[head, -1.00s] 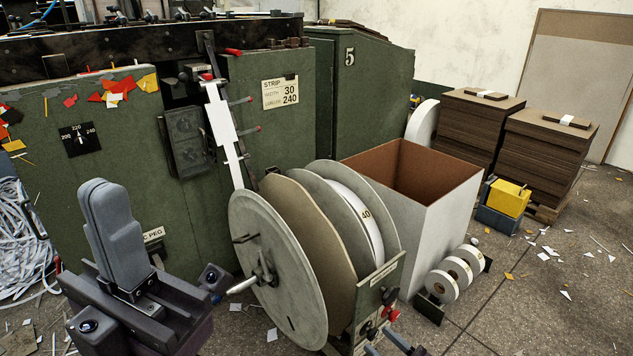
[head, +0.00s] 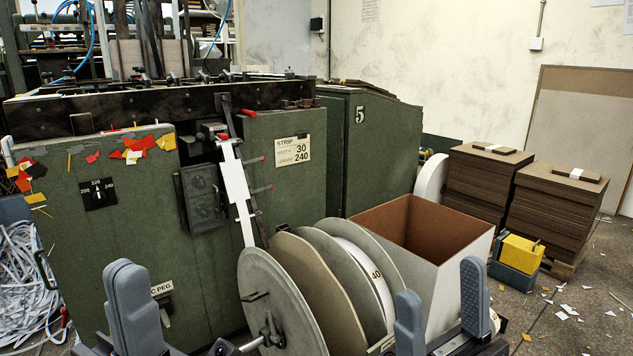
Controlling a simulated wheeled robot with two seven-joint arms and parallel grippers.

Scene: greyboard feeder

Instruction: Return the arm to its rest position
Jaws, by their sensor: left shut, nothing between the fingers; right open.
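My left gripper (head: 130,275) stands at the lower left of the head view, its grey fingers together and pointing up, with nothing between them. It is in front of the green machine (head: 120,235) and left of the reel, apart from both as far as I can see. My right gripper (head: 440,280) is at the bottom right, its two fingers wide apart and empty. It appears in front of the white-sided box. Both wrists are cut off by the lower edge of the picture.
A large reel (head: 268,305) of strip stands between my grippers. A white paper strip (head: 238,185) runs up the machine. The open box (head: 467,265) is behind the reel. Brown board stacks (head: 485,185) and a yellow block (head: 520,252) stand right. Scraps litter the floor.

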